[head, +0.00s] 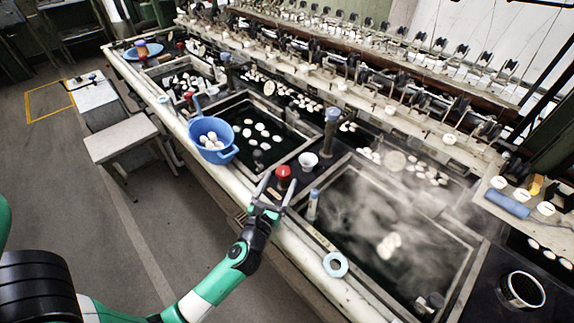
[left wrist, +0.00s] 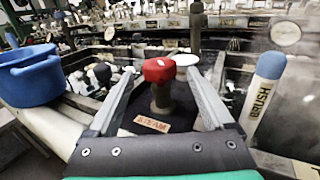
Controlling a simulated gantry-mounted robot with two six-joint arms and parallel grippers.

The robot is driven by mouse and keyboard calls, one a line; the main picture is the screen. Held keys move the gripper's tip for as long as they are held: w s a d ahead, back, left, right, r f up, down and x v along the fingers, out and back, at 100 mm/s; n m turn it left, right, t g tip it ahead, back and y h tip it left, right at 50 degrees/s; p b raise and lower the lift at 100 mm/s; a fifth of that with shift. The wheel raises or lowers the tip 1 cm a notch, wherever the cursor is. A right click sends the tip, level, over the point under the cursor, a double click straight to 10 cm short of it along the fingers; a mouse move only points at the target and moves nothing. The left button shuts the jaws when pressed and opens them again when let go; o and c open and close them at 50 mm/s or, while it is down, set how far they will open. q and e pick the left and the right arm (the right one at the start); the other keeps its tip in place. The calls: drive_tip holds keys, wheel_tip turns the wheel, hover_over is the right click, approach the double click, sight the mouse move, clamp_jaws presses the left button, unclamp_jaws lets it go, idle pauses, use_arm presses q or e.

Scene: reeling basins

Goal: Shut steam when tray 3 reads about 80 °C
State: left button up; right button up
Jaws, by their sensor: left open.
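A red valve knob (head: 283,172) stands on the basin bench's front part, between two basins. It also shows in the left wrist view (left wrist: 158,70), above a small label reading STEAM. My left gripper (head: 277,193) is open, its fingers pointing at the knob and spread to either side of it; I cannot tell whether they touch it. The basin on the right (head: 342,246) gives off steam, with pale cocoons in its dark water; no tray number is legible. A round dial (head: 395,160) is at its back edge, also in the left wrist view (left wrist: 285,33); its reading is too small to tell.
A blue pan (head: 213,154) of cocoons sits left of the gripper. A white cup (head: 308,161) and an upright blue-topped brush (head: 313,204) are close to the knob. A pale blue ring (head: 335,264) lies on the front rim. A stool (head: 120,138) stands on the floor.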

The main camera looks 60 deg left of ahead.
use_arm(q)
drive_tip(key=b+x, duration=0.1)
drive_tip(key=x, duration=0.6)
drive_tip(key=shift+w+a, duration=0.15)
drive_tip(key=shift+a, duration=0.1)
